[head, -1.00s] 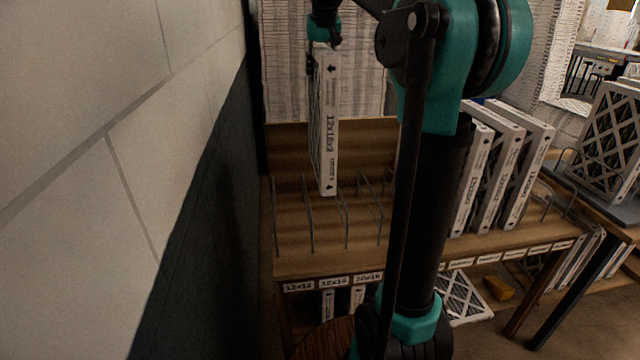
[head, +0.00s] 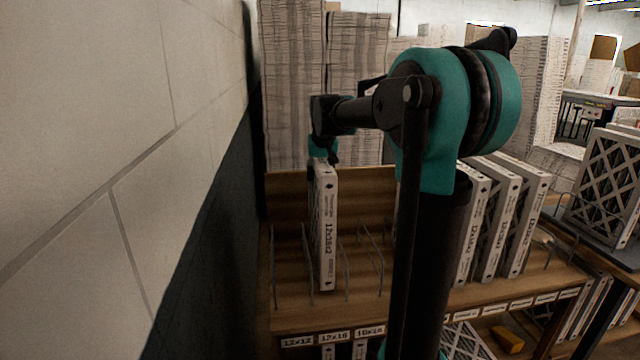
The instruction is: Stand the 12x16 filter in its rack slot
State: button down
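The 12x16 filter (head: 328,230) is a white-edged panel marked 12x16x2, upright in the head view. My gripper (head: 323,160) is at its top edge and appears shut on it; the fingertips are partly hidden. The filter's lower part is between wire dividers of the rack (head: 285,310), above the shelf label 12x16 (head: 334,337). Its bottom end is close to the wooden shelf; I cannot tell whether it touches.
Labels 12x12 (head: 297,342) and another to the right flank the 12x16 label. Several white filters (head: 500,220) stand on the right. A block wall (head: 90,150) is close on the left. Wire dividers (head: 372,250) right of the filter enclose empty slots.

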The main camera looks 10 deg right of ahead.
aim_at(322, 161)
jog(key=shift+f, duration=1.05)
jog(key=c, duration=1)
grip_release()
jog(key=shift+f, duration=0.1)
jog(key=v, duration=1.2)
